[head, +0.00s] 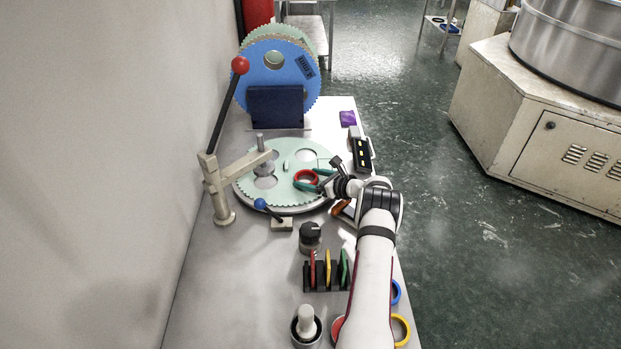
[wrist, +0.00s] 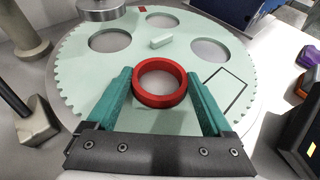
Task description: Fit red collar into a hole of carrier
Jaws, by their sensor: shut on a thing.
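The carrier (head: 246,193) is a pale green toothed disc lying flat on a round plate on the bench. In the wrist view the carrier (wrist: 95,72) shows several round holes, including one at the upper left (wrist: 110,40) and one at the right (wrist: 208,51). The red collar (wrist: 160,101) is a ring between the teal fingers of my gripper (wrist: 159,76), which is shut on its sides. In the head view the red collar (head: 296,181) is over the carrier's right part, with my gripper (head: 308,180) at it. I cannot tell its height or whether a hole lies under it.
A small pale block (wrist: 161,41) lies on the carrier beyond the collar. A post with a red-ball lever (head: 222,110) stands left, its arm reaching over the carrier. A blue-ball lever (head: 261,204), black knob (head: 310,236) and disc rack (head: 326,277) stand nearer. A black device (head: 360,148) is right.

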